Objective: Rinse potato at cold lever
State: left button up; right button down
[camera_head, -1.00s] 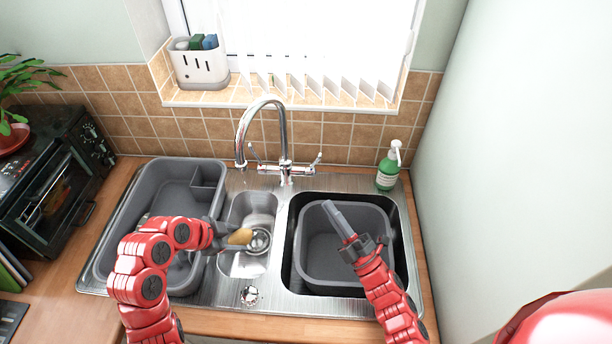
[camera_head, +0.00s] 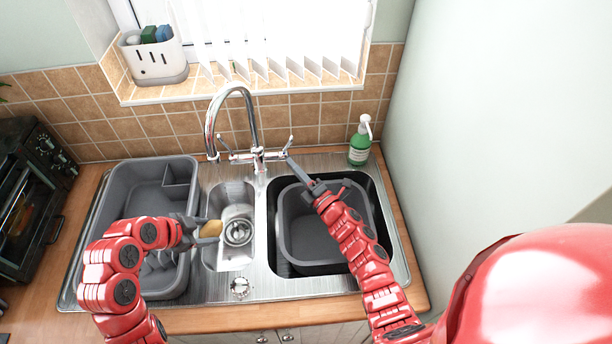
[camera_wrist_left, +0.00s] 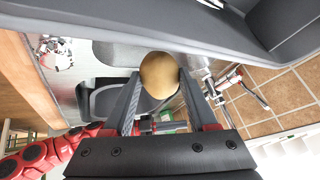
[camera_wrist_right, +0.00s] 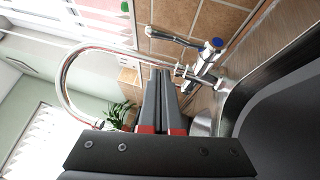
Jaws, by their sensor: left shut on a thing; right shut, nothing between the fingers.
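The tan potato (camera_head: 211,229) is held by my left gripper (camera_head: 197,229) over the left edge of the small middle basin. In the left wrist view the potato (camera_wrist_left: 159,75) sits between the two fingertips. My right gripper (camera_head: 290,161) is shut and empty, its tips just below the tap's right lever (camera_head: 288,145) in the head view; contact cannot be told. In the right wrist view, a tap lever with a blue end cap (camera_wrist_right: 217,43) lies right of the shut fingers (camera_wrist_right: 160,74). The chrome tap (camera_head: 256,135) arches over the sink; no water shows from its spout (camera_head: 212,154).
A grey rack tub (camera_head: 119,195) fills the left side, under my left arm. A grey bowl (camera_head: 293,225) sits in the right basin, under my right arm. A green soap bottle (camera_head: 360,145) stands at the back right, near the wall.

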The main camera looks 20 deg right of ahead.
aim_at(286, 148)
pick_arm(q)
jog(key=shift+r+p, duration=0.5)
jog(key=shift+r, duration=0.15)
pick_arm(e)
jog(key=w, duration=0.1)
jog(key=w+d, duration=0.1)
jog(key=w+r, duration=0.1)
jog(key=w, duration=0.1)
jog(key=shift+w+d, duration=0.1)
jog(key=shift+d, duration=0.05)
